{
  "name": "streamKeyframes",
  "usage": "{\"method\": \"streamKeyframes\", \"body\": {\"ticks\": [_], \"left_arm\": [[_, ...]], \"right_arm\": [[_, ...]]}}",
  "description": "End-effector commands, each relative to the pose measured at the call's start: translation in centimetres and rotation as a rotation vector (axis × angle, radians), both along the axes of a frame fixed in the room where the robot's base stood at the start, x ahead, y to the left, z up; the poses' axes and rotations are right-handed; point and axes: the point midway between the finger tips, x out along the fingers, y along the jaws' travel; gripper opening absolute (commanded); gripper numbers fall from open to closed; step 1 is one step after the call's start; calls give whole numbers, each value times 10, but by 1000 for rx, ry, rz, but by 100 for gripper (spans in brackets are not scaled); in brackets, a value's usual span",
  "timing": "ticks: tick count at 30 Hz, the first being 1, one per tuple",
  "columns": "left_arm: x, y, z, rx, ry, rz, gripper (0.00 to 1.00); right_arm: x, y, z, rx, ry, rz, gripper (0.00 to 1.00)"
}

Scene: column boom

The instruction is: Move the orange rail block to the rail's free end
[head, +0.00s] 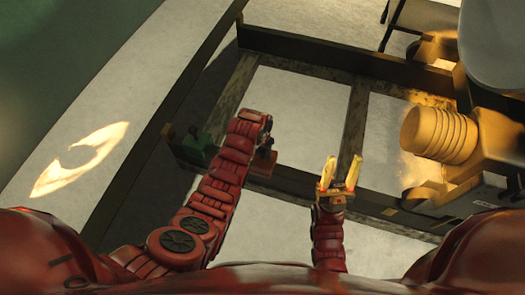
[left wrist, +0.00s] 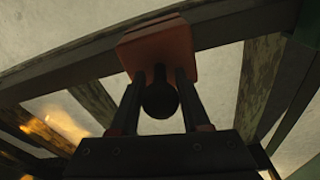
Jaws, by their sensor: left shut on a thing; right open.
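The orange rail block (head: 262,166) sits on a dark rail (head: 375,207) in the head view, just beyond the end of my left arm. In the left wrist view the block (left wrist: 157,47) shows as a red-orange body against the rail (left wrist: 70,70), with a dark round knob (left wrist: 160,98) on it. In the head view that grip is partly hidden by my left wrist. My right gripper (head: 340,175) has yellow fingers, spread open and empty, to the right of the block.
A green block (head: 196,149) is near the rail's left end. A yellow ribbed cylinder (head: 440,132) on machinery stands at the right. Another dark beam (head: 315,55) runs across the back. Pale floor (head: 298,112) shows between the beams.

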Motion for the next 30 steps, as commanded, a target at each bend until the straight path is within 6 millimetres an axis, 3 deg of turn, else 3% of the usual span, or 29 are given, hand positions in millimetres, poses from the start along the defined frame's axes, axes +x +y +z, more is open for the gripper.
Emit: {"method": "streamKeyframes", "body": {"ticks": [11,12,17,30], "left_arm": [[1,0,0,0,-2,0,0],[1,0,0,0,-2,0,50],[0,0,-1,0,-1,0,79],[-1,1,7,1,3,0,81]], "right_arm": [[0,0,0,0,0,0,50],[0,0,0,0,0,0,50],[0,0,0,0,0,0,50],[0,0,2,0,0,0,50]]}}
